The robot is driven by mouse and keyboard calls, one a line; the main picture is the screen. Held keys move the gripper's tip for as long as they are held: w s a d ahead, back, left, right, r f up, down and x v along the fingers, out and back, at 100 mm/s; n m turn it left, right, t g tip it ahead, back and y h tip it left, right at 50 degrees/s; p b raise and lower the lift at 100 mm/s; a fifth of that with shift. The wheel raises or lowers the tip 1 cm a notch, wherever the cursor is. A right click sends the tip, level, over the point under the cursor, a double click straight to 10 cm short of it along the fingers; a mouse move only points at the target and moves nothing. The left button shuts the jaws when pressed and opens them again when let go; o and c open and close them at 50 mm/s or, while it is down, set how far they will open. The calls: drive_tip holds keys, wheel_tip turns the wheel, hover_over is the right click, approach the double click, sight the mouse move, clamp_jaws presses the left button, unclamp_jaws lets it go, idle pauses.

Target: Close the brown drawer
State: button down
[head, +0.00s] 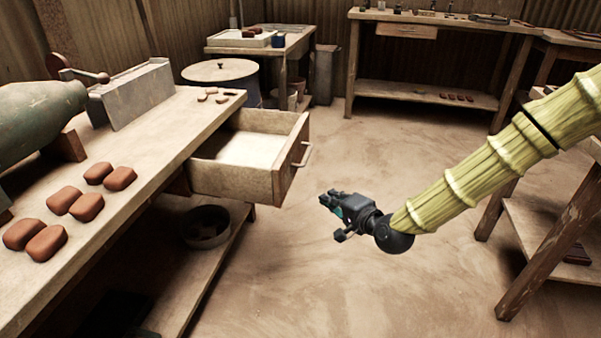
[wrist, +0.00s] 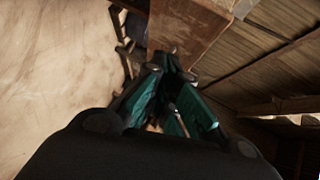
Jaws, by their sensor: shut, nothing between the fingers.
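The brown drawer (head: 285,172) stands pulled out from the side of the long workbench on the left in the head view. Its inside looks empty, with a pale bottom. A metal bar handle (head: 303,155) is on its front. My gripper (head: 328,199) is shut and empty, in the open floor space to the right of the drawer front and apart from it. In the wrist view, my gripper's fingers (wrist: 172,62) are closed together, and a brown wooden face (wrist: 190,30), seemingly the drawer front, shows beyond them.
The workbench (head: 150,150) carries several reddish clay tiles (head: 86,207), a grey metal box and a green rounded body. A dark round pan (head: 206,226) sits on its lower shelf. Another wooden table (head: 545,230) stands at right. The floor between is clear.

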drive_tip(key=w+r+m+t+y+b, duration=0.1)
drive_tip(key=w+r+t+b, duration=0.1)
drive_tip(key=w+r+b, duration=0.3)
drive_tip(key=b, duration=0.7)
approach(291, 148)
drive_tip(key=w, duration=0.3)
drive_tip(key=shift+w+a+f+m+t, duration=0.15)
drive_tip(key=shift+w+a+t, duration=0.05)
drive_tip(key=shift+a, duration=0.35)
drive_tip(key=shift+w+a+f+m+t, duration=0.15)
drive_tip(key=shift+w+a+f+t, duration=0.05)
drive_tip(key=shift+a, duration=0.4)
drive_tip(key=shift+a+r, duration=0.1)
